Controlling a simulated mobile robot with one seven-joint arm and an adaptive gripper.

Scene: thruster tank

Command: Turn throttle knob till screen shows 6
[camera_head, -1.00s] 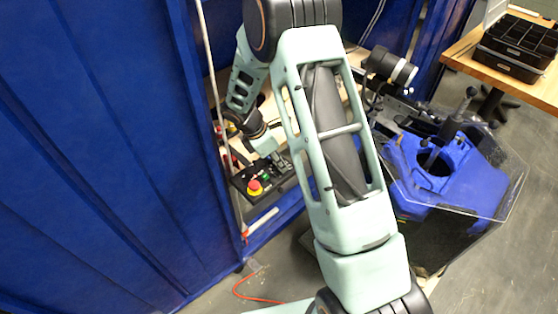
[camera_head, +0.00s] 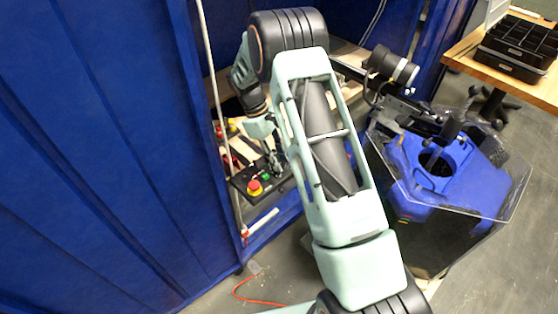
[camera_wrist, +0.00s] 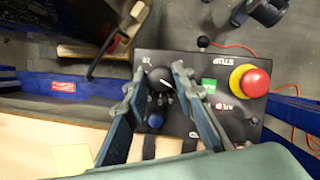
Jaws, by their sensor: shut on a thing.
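The black throttle knob (camera_wrist: 160,76) with a white pointer mark sits on the black control box (camera_wrist: 225,125) in the wrist view, with scale numbers printed around it. My gripper (camera_wrist: 157,84) has one finger on each side of the knob and is shut on it. In the head view my gripper (camera_head: 270,162) is over the back part of the control box (camera_head: 270,186), and the knob cannot be made out there. No screen reading can be made out in either view.
The box also carries a red-and-yellow stop button (camera_wrist: 250,81), a green button or light (camera_wrist: 209,86) and a blue button (camera_wrist: 155,121). A blue curtain wall (camera_head: 100,150) stands at left. A blue thruster tank (camera_head: 450,180) with clear panels stands at right.

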